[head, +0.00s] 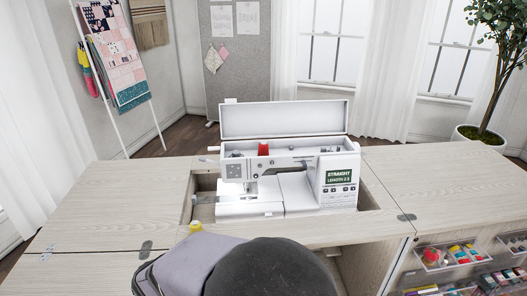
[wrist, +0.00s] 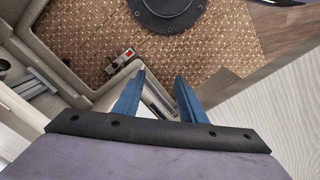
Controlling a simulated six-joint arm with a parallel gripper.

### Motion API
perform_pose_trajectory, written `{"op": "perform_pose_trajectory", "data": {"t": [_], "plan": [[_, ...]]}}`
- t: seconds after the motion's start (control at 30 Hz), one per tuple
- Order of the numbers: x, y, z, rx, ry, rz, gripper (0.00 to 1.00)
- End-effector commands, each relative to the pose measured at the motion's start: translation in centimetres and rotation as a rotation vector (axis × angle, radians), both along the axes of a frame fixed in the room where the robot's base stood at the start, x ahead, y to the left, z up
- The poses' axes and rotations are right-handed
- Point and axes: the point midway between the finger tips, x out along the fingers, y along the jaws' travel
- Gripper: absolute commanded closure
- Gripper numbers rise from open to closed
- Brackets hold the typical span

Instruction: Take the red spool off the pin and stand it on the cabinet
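The red spool (head: 263,148) stands in the open top compartment of the white sewing machine (head: 245,206) in the head view. The pin is too small or hidden to make out. The wooden cabinet (head: 120,205) surrounds the machine, with bare top on both sides. My gripper (wrist: 160,76) shows in the wrist view with two blue fingers apart and nothing between them. It points down over the floor area, away from the spool. In the head view my arm fills the bottom middle and the fingertips are hidden.
A small yellow object (head: 196,227) is at the cabinet's front edge, beside my arm. The machine's raised lid (head: 283,119) stands behind the compartment. Open drawers (head: 450,257) with thread stick out at the right front. A patterned brown carpet (wrist: 215,50) shows in the wrist view.

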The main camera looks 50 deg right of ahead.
Motion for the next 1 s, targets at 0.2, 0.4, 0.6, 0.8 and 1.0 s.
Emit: {"op": "perform_pose_trajectory", "data": {"t": [0.2, 0.4, 0.6, 0.8, 1.0], "plan": [[0.0, 0.0, 0.0, 0.000, 0.000, 0.000, 0.48], [0.2, -0.1, 0.3, -0.004, -0.003, -0.004, 0.48], [1.8, -1.7, 2.9, -0.042, -0.038, -0.044, 0.48], [6.4, -5.8, 8.4, -0.105, -0.116, -0.152, 0.48], [13.8, -13.0, 14.1, -0.093, -0.165, -0.314, 0.48]]}}
